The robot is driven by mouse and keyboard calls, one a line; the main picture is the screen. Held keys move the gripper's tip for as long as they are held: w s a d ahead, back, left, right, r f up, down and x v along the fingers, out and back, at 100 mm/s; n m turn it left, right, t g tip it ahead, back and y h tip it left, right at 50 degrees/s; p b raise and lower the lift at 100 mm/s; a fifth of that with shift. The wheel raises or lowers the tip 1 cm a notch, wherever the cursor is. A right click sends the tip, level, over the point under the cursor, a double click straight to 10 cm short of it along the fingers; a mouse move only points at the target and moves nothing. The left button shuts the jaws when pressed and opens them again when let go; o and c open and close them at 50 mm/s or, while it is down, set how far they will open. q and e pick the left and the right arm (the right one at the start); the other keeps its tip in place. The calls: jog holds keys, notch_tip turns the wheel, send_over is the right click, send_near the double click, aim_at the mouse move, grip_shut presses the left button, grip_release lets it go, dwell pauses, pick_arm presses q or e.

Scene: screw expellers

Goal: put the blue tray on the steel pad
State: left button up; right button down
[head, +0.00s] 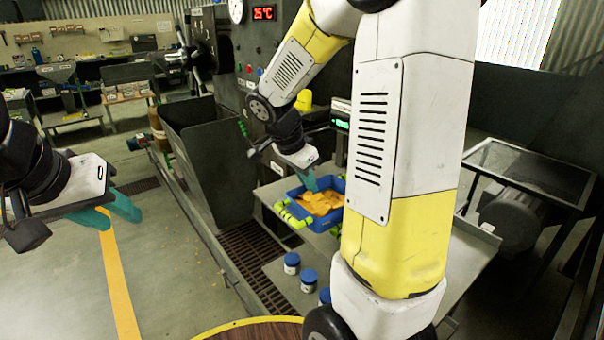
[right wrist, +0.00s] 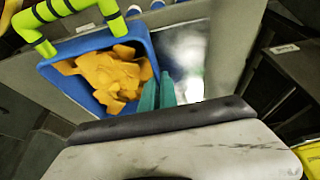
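The blue tray (head: 324,223) holds orange chunks and has bright green handles. It shows at the middle of the head view, over a grey steel table, and at upper left in the right wrist view (right wrist: 155,58). My right gripper (head: 309,180) is at the tray's side; in the right wrist view its teal fingers (right wrist: 158,92) stand close together with the tray wall between them. A shiny steel surface (right wrist: 188,52), likely the steel pad, lies beside the tray in that view. I cannot tell whether the tray touches it. My left gripper (head: 121,219) is open and empty, far left.
A dark hopper (head: 212,155) stands to the left, with a floor grate (head: 250,255) below. My right arm hides the table's middle.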

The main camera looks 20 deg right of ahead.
jog(key=w+d, duration=0.2)
jog(key=w, duration=0.1)
jog(key=w+d, duration=0.2)
jog(key=w, duration=0.2)
jog(key=w+d+f, duration=0.1)
jog(key=w+d, duration=0.1)
jog(key=w, duration=0.2)
jog(key=shift+f, duration=1.8)
jog(key=shift+f, duration=0.15)
jog(key=c, duration=1.6)
grip_release()
jog(key=shift+c, duration=0.2)
jog(key=v, duration=1.2)
jog(key=s+a+r+n+t+y, duration=0.1)
jog(key=s+a+n+y, duration=0.1)
jog(key=s+n, duration=0.3)
jog(key=s+a+r+n+t+y, duration=0.2)
jog(key=s+a+n, duration=0.2)
jog(key=s, duration=0.8)
jog(key=s+a+r+n+t+y, duration=0.1)
jog(key=s+a+n, duration=0.3)
jog(key=s, duration=0.4)
jog(key=shift+s+r+n+t+y, duration=0.2)
jog(key=shift+r+n+t+y, duration=0.3)
jog(key=shift+n+y, duration=0.35)
